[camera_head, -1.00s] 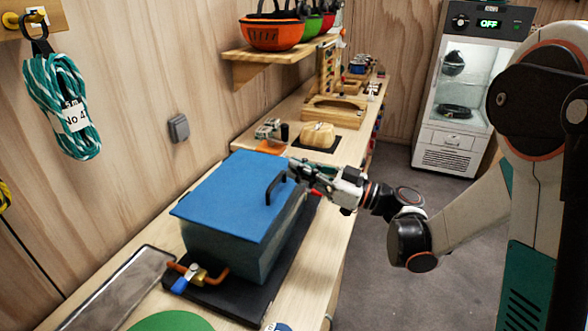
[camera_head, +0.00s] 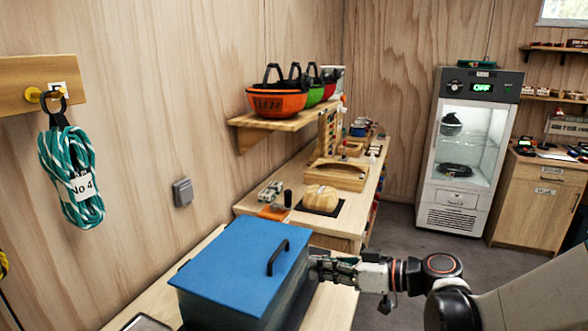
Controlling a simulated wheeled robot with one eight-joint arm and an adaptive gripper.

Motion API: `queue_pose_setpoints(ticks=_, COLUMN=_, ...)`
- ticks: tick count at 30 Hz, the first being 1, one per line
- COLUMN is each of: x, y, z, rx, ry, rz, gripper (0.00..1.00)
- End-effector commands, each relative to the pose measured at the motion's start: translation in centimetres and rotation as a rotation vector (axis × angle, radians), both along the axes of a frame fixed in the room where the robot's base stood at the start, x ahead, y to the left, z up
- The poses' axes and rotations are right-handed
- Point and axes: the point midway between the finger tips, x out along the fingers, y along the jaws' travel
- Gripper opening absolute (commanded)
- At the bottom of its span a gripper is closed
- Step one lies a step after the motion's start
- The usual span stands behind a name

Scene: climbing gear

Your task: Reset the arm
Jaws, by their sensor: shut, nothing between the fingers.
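My arm reaches in from the lower right. My gripper (camera_head: 318,263) is shut and empty, just right of the blue-lidded box (camera_head: 235,262) on the workbench. The fingertips are close to the box's right side, near the black lid handle (camera_head: 278,257). I cannot tell whether they touch it. The lid lies closed on the box.
The bench (camera_head: 205,243) runs back along the left wall, with a tan block on a black mat (camera_head: 320,206) behind the box. A shelf of helmets (camera_head: 276,101) and a teal rope coil (camera_head: 70,178) are on the wall. A glass-door cabinet (camera_head: 467,150) stands at the back. Grey floor (camera_head: 410,236) is open on the right.

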Motion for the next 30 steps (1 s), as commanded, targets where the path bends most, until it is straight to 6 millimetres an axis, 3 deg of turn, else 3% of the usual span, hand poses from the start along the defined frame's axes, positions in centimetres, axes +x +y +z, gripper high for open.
queue_pose_setpoints(ticks=11, x=-5.9, y=-1.6, z=-0.6, rx=-0.264, ry=0.332, rz=-0.220, gripper=0.00)
queue_pose_setpoints(ticks=21, x=-12.3, y=-6.3, z=-1.0, rx=-0.466, ry=0.486, rz=-0.512, gripper=0.00)
queue_pose_setpoints(ticks=30, x=-17.2, y=-11.4, z=-0.6, rx=-0.581, ry=0.500, rz=-0.779, gripper=0.00)
